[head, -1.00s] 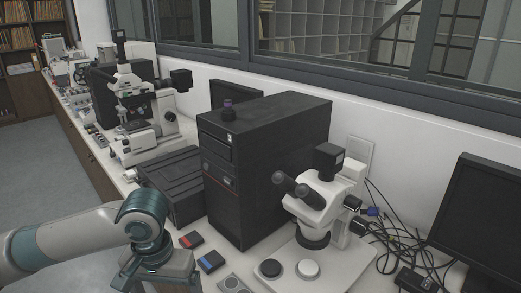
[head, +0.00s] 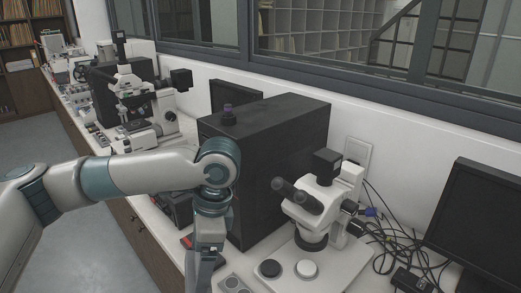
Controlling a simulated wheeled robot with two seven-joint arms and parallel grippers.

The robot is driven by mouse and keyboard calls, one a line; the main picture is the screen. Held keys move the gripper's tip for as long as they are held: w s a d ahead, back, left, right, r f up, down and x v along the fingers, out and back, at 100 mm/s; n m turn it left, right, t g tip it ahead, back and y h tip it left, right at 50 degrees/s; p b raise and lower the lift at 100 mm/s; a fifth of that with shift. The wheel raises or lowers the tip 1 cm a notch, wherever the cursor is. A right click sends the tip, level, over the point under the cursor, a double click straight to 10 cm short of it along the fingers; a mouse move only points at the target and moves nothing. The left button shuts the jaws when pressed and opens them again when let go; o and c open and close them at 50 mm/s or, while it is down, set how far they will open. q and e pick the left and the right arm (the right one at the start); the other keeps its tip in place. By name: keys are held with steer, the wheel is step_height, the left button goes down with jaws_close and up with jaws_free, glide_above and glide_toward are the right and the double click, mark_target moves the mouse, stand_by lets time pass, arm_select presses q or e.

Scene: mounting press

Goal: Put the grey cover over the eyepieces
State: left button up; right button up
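The two dark eyepieces (head: 297,195) sit uncovered on the white stereo microscope (head: 323,205) and point up and to the left. A small grey piece (head: 232,284) with round features lies at the bottom edge, left of the microscope base; I cannot tell whether it is the grey cover. My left gripper (head: 203,270) points down at the lower middle, left of that grey piece and in front of the black computer case. Its fingertips are not clearly seen, so its opening and any hold are unclear. My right gripper is not in view.
The large black computer case (head: 280,165) stands behind my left arm and left of the microscope. A black disc (head: 269,268) and a white disc (head: 307,269) are on the microscope base. Cables (head: 395,245) and a monitor (head: 480,220) stand to the right.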

arm_select(q)
steer(key=w+d+r+m+t+h+p, duration=0.1)
steer(key=d+r+m+t+h+p, duration=0.2)
steer(key=d+r+m, duration=0.3)
steer(key=w+d+r+m+t+h+p, duration=0.2)
steer(key=d+r+m+t+h+p, duration=0.1)
steer(key=r+m, duration=1.4)
steer(key=d+m+t+h, duration=0.1)
steer(key=d+m+h, duration=0.1)
steer(key=m, duration=0.5)
steer(key=shift+w+d+r+h, duration=0.15)
steer(key=shift+d+h, duration=0.25)
steer(key=shift+d, duration=0.3)
steer(key=shift+s+a+f+b+x, duration=0.25)
steer(key=shift+b+x, duration=0.65)
steer(key=shift+x, duration=0.5)
steer(key=shift+s+a+f+b+x, duration=0.1)
steer(key=shift+f+b+x, duration=0.15)
steer(key=shift+b+x, duration=0.9)
steer(key=shift+s+a+f+b+x, duration=0.25)
steer(key=shift+b+x, duration=0.35)
steer(key=shift+x, duration=1.1)
steer(key=shift+w+d+f, duration=0.15)
steer(key=shift+d, duration=0.05)
steer(key=shift+w+d+f, duration=0.25)
steer(key=shift+f, duration=0.15)
